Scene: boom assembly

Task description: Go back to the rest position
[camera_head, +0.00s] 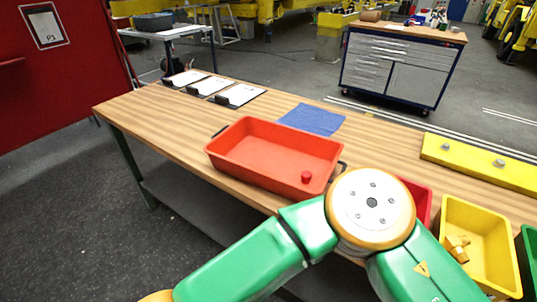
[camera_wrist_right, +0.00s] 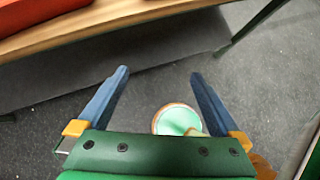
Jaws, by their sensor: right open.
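My right gripper (camera_wrist_right: 160,74) is open, its two blue fingers wide apart with nothing held between them. In the right wrist view it is over the grey floor, beside and below the wooden workbench edge (camera_wrist_right: 110,18). In the head view my green arm with its orange-rimmed joint crosses the lower right in front of the bench, but its gripper is out of the picture. My left gripper shows in neither view.
The workbench (camera_head: 150,115) carries a large red tray (camera_head: 265,150) with a small red part (camera_head: 306,177) inside. A yellow bin (camera_head: 480,225) holds brass-coloured fittings. A red bin (camera_head: 418,195) is partly hidden by my arm. A blue mat (camera_head: 312,119) lies behind the tray.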

